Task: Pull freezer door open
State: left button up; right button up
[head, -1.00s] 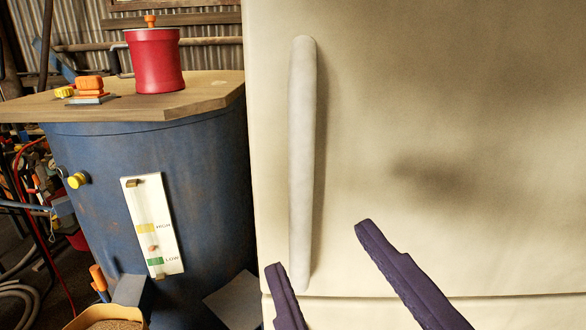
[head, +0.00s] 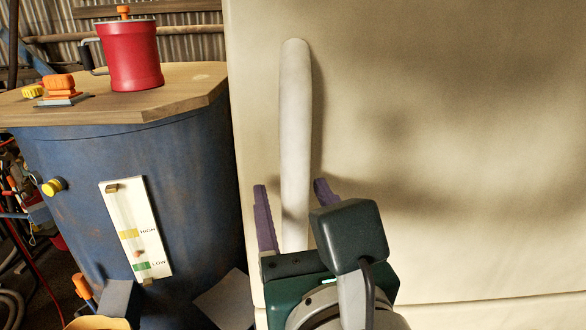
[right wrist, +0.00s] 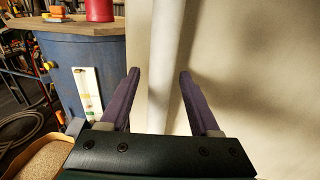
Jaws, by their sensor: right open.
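The freezer door (head: 430,130) is a large cream panel and looks closed. Its long white vertical handle (head: 295,120) is near the door's left edge. My right gripper (head: 291,190) is open, with one purple finger on each side of the handle's lower part. In the right wrist view, the handle (right wrist: 165,60) stands between the two spread fingers (right wrist: 160,75). The gripper is not closed on it, and I cannot tell whether either finger touches it. The handle's lower end is hidden behind the gripper. My left gripper is not in view.
A blue barrel (head: 80,190) with a wooden top (head: 180,90) stands close to the freezer's left side. A red pot (head: 133,58) and orange and yellow pieces sit on the top. A white gauge (head: 137,230) is on the barrel's side. The door's front is otherwise clear.

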grip_shut()
dwell(0.6)
dwell(0.9)
